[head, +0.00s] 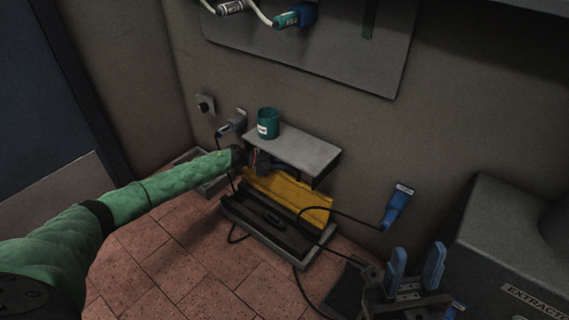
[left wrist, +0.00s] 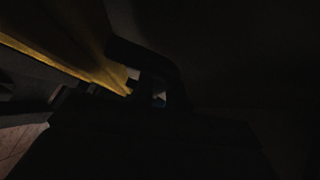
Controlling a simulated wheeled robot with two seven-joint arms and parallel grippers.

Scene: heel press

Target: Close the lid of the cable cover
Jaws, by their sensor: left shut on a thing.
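The cable cover is a long dark channel (head: 262,226) on the floor against the wall. Its yellow lid (head: 290,194) stands raised along the back side, so the channel is open. My left gripper (head: 268,166) is at the upper left part of the lid, under a grey shelf, and is shut on the lid; the exact contact is too dark to see. In the left wrist view the lid (left wrist: 75,52) shows as a yellow band at upper left beside my dark gripper. My right gripper (head: 414,265) has blue fingers spread apart, empty, at lower right.
A grey shelf (head: 293,150) with a green cup (head: 268,123) juts out just above the lid. A black cable (head: 338,221) runs over the cover to a blue plug (head: 397,205) on the wall. A grey extractor (head: 510,240) stands at right. Tiled floor at left front is clear.

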